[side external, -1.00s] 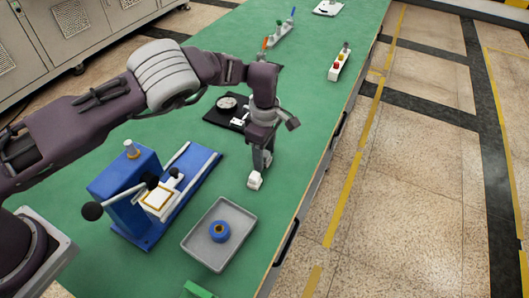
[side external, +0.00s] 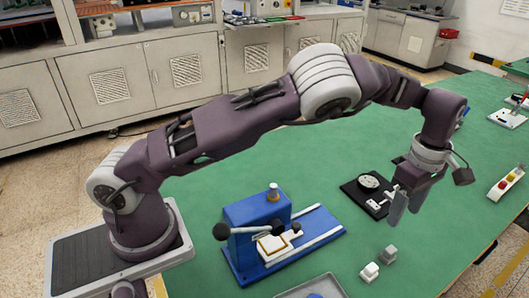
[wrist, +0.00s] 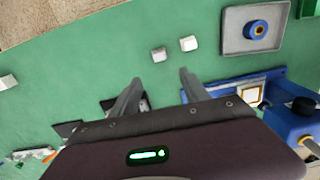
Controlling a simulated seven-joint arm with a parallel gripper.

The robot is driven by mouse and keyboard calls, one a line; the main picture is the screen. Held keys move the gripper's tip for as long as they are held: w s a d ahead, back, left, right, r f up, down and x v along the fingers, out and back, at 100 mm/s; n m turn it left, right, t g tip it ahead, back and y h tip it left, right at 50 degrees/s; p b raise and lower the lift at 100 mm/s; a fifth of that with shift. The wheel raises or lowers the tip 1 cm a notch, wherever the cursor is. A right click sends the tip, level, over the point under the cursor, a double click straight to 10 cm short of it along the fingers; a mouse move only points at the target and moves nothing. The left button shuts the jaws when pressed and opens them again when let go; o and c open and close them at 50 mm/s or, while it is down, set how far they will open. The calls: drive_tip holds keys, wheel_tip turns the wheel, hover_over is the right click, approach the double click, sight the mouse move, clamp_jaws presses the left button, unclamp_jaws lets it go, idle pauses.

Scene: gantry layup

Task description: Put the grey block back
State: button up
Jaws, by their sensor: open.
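A small grey block (side external: 389,254) sits on the green table, close to a white block (side external: 370,271) but apart from it. In the wrist view the grey block (wrist: 158,55) lies just beyond the gap between my fingertips, and the white block (wrist: 189,43) is to its right. My gripper (side external: 403,212) is open and empty, raised above the table behind the blocks in the side view. Its spread fingers also show in the wrist view (wrist: 160,76). No marked spot for the grey block can be made out.
A blue press fixture (side external: 257,222) stands left of the blocks. A grey tray (wrist: 232,43) holds a blue ring (wrist: 256,29). A black plate with a dial (side external: 368,183) lies behind my gripper. A button box (side external: 506,184) stands at the right. Table around the blocks is clear.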

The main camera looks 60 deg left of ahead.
drive_tip(key=s+a+r+m+t+h, duration=0.1)
drive_tip(key=s+a+r+m, duration=0.1)
drive_tip(key=s+a+r, duration=0.4)
drive_tip(key=s+a+r+m+h, duration=0.1)
drive_tip(key=s+r+m, duration=0.2)
drive_tip(key=r, duration=0.4)
drive_tip(key=s+a+r+m+t, duration=0.1)
drive_tip(key=s+a+r+m, duration=0.1)
drive_tip(key=s+a+r, duration=0.4)
drive_tip(key=s+a+m+t+y, duration=0.2)
drive_tip(key=s+m, duration=0.8)
drive_tip(key=s, duration=0.9)
drive_tip(key=shift+s+a+f+m+t, duration=0.35)
drive_tip(key=shift+a+f+m+t, duration=0.1)
drive_tip(key=shift+t, duration=0.35)
